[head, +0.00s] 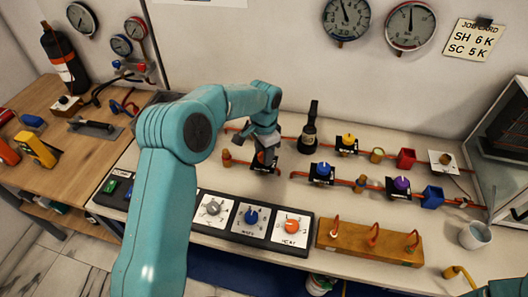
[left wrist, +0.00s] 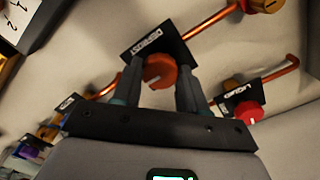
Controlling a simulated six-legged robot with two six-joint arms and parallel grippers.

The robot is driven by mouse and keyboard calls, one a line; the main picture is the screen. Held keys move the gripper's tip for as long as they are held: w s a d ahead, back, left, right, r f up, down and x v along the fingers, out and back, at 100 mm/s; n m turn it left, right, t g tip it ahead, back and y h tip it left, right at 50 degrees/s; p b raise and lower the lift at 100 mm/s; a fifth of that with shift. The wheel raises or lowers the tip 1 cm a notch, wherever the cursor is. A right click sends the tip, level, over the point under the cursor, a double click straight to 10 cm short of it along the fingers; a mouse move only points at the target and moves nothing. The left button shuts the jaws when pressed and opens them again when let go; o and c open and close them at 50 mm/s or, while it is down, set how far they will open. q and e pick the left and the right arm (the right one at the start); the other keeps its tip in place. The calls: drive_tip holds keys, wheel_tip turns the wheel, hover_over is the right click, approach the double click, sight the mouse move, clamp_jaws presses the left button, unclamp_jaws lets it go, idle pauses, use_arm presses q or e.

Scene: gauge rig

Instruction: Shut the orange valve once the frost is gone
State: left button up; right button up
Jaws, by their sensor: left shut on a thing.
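The orange valve (left wrist: 160,71) is a round knob with a pale pointer mark, on a black plate lettered DEFROST in the left wrist view. It sits on a copper pipe. My left gripper (left wrist: 159,84) is shut on this knob, one finger on each side. In the head view my left gripper (head: 265,147) reaches down onto the valve's black plate (head: 261,167) and hides most of the knob. I make out no frost on the pipe parts that show. Only a bit of teal at the bottom right corner of the head view may be my right arm; its gripper does not show.
A blue-knobbed valve (head: 322,171), a yellow one (head: 347,142) and a purple one (head: 401,185) stand on nearby pipes.

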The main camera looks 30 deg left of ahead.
use_arm(q)
drive_tip(key=shift+w+r, duration=0.1)
drive_tip(key=o, duration=1.1)
drive_tip(key=shift+c, duration=0.2)
wheel_tip(320, 180, up, 16)
drive_tip(key=shift+r, duration=0.15)
drive_tip(key=shift+s, duration=0.2)
